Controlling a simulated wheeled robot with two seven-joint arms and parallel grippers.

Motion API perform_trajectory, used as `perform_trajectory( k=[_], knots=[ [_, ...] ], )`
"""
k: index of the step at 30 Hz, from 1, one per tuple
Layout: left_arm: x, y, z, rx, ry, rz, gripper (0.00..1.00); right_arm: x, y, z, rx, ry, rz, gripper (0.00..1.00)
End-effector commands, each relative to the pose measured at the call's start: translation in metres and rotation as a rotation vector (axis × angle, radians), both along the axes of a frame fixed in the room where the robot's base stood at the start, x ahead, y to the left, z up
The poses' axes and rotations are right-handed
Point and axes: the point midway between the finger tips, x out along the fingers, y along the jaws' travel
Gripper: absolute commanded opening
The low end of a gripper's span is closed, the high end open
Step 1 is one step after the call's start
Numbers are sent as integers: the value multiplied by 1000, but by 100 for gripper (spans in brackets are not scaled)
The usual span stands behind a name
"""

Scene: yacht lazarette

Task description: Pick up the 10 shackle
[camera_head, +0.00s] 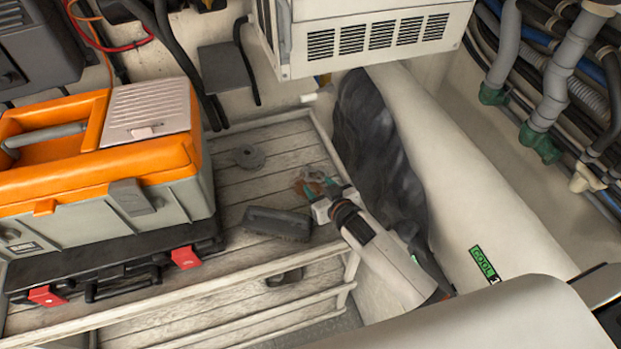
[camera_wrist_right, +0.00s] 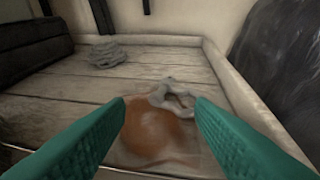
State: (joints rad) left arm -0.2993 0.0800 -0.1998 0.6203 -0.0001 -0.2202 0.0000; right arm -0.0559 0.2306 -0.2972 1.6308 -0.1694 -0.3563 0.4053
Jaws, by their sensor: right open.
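A small grey metal shackle (camera_wrist_right: 172,95) lies on the wooden slatted shelf (camera_wrist_right: 60,110), beside or on the edge of a rust-brown round patch (camera_wrist_right: 150,130). I cannot tell whether the patch is a stain or an object. My right gripper (camera_wrist_right: 160,104) has its two teal fingers apart, with the shackle just beyond and between the fingertips, not gripped. In the head view my right gripper (camera_head: 316,188) reaches over the right end of the shelf and largely hides the shackle; the brown patch (camera_head: 311,184) shows at its tips. My left gripper is out of view.
A grey coil (camera_head: 249,157) and a dark brush-like block (camera_head: 277,223) lie on the shelf. An orange and grey toolbox (camera_head: 100,170) fills the left. A raised wooden rim (camera_head: 230,288) edges the shelf. A dark crumpled sheet (camera_head: 380,150) and pale cylinder (camera_head: 460,170) stand right.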

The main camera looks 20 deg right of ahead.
Motion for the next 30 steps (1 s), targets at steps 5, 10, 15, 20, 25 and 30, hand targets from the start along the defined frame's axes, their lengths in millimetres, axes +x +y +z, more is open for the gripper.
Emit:
perform_trajectory(
  k=[5,10,15,20,25,30],
  knots=[
    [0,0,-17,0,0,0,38,16,3,-11,-1,-2,0,49],
    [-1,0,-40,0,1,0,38,40,7,-22,-1,-2,0,49],
    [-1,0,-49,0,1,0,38,54,9,-25,-1,0,0,49],
    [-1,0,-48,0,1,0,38,56,9,-23,-1,1,0,49],
    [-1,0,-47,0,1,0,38,55,9,-23,0,1,0,39],
    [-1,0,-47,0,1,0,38,55,9,-23,0,1,0,12]
  ],
)
